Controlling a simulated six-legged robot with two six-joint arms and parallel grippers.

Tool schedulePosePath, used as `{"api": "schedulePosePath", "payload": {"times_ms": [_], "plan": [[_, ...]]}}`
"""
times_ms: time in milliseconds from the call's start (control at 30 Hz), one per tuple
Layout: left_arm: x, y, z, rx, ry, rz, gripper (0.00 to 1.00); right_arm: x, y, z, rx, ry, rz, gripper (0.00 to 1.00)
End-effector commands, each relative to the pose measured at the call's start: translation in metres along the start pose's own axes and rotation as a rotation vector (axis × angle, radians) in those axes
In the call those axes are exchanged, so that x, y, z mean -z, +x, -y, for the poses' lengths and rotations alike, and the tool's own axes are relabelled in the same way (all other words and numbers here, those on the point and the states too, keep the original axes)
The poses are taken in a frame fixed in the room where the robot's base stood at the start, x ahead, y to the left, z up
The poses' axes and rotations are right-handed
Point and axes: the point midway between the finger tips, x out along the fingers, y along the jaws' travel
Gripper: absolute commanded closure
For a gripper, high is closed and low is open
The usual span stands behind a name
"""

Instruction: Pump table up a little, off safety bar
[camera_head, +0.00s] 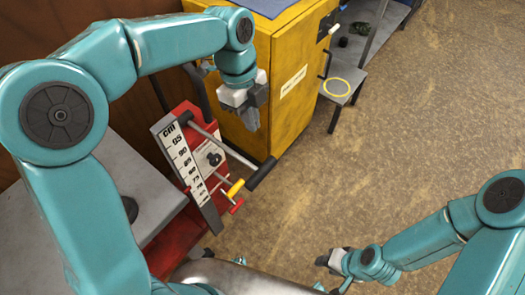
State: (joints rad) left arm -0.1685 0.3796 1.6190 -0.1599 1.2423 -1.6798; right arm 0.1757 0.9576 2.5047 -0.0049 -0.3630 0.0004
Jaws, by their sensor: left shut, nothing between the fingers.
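The lift table has a grey top (135,165) at the left and a red base frame (168,243) below it. A white height scale (186,160) marked in cm stands at its end. Beside the scale is a red panel (203,155) with a dark knob. A lever with a black grip (262,172) sticks out to the right, above a yellow handle (236,188) and a small red handle (237,207). My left gripper (253,118) is shut and empty, above and apart from the black grip. My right gripper (324,261) is low in the picture, small and unclear. I cannot pick out the safety bar.
A yellow cabinet (290,95) stands close behind my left gripper. A small grey stool (342,88) with a yellow ring on top is to its right. A shelf (385,20) is at the back. The brown floor at the right is clear.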

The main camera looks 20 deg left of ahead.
Motion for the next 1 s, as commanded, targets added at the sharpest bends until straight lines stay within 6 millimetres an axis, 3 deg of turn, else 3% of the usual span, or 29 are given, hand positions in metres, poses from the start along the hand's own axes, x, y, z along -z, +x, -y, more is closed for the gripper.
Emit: {"api": "schedulePosePath", "payload": {"times_ms": [333,467,1000], "plan": [[0.001,0.001,-0.006,0.001,0.000,0.000,1.00,0.000,0.000,0.000,0.000,0.000,0.000,0.57],[0.001,0.013,-0.007,-0.002,0.000,0.000,1.00,0.000,0.001,-0.001,0.000,0.000,0.000,0.57],[-0.001,0.119,-0.003,-0.004,-0.001,-0.001,1.00,0.000,0.004,-0.002,0.000,0.000,0.000,0.57]]}}
